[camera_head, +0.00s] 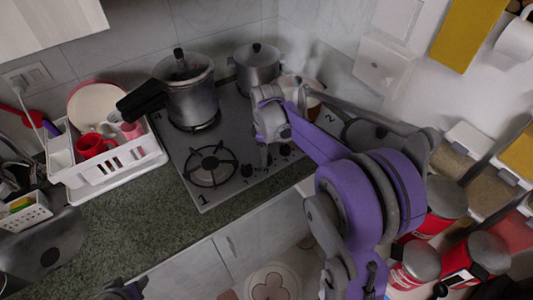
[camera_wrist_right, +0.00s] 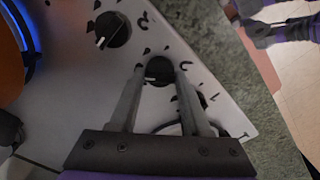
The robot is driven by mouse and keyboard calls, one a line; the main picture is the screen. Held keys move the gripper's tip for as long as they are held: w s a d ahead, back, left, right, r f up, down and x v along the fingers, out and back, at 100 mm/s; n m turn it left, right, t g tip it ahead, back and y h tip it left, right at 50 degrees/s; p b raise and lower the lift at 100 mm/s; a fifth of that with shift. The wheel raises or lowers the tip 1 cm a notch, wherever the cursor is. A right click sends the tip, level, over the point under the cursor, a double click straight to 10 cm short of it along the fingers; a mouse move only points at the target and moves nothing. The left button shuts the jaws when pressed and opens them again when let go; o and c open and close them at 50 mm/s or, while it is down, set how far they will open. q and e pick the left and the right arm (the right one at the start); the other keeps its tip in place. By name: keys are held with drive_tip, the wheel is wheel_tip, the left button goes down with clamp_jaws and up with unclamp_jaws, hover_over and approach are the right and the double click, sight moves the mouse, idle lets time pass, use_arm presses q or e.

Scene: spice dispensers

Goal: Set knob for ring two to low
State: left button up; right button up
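The dark stove knobs line the hob's front edge. In the head view, one knob (camera_head: 246,171) shows left of my right gripper (camera_head: 268,150), whose fingers are largely hidden there. In the right wrist view, my right gripper (camera_wrist_right: 161,70) is open, with one finger on each side of a black knob (camera_wrist_right: 159,70). Narrow gaps seem to show between knob and fingers, but contact is unclear. The knob's pale mark is at its lower side. Another knob (camera_wrist_right: 112,29) with a white mark sits at upper left. A dark part at the lower head-view edge may be my left gripper.
A pressure cooker (camera_head: 192,95) and a lidded pot (camera_head: 257,67) stand on the hob's back. The front-left burner (camera_head: 211,165) is bare. A blue ring glows beside an orange pot (camera_wrist_right: 9,67). A white dish rack (camera_head: 108,175) stands left; red canisters stand right.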

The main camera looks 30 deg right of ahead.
clamp_jaws()
use_arm(q)
drive_tip(key=shift+f, duration=0.15)
use_arm(e)
drive_tip(key=shift+m, duration=0.4)
drive_tip(key=m+b, duration=0.1)
drive_tip(key=m, duration=0.1)
drive_tip(key=shift+m, duration=0.4)
drive_tip(key=m, duration=0.4)
drive_tip(key=shift+m+b, duration=0.3)
drive_tip(key=shift+b, duration=0.05)
drive_tip(key=m, duration=0.6)
drive_tip(key=shift+b, duration=0.4)
use_arm(q)
drive_tip(key=f, duration=0.1)
drive_tip(key=s+f, duration=0.1)
drive_tip(key=f, duration=0.2)
drive_tip(key=shift+s, duration=0.3)
use_arm(e)
drive_tip(key=m, duration=0.5)
drive_tip(key=shift+m, duration=0.4)
use_arm(q)
drive_tip(key=shift+b, duration=0.3)
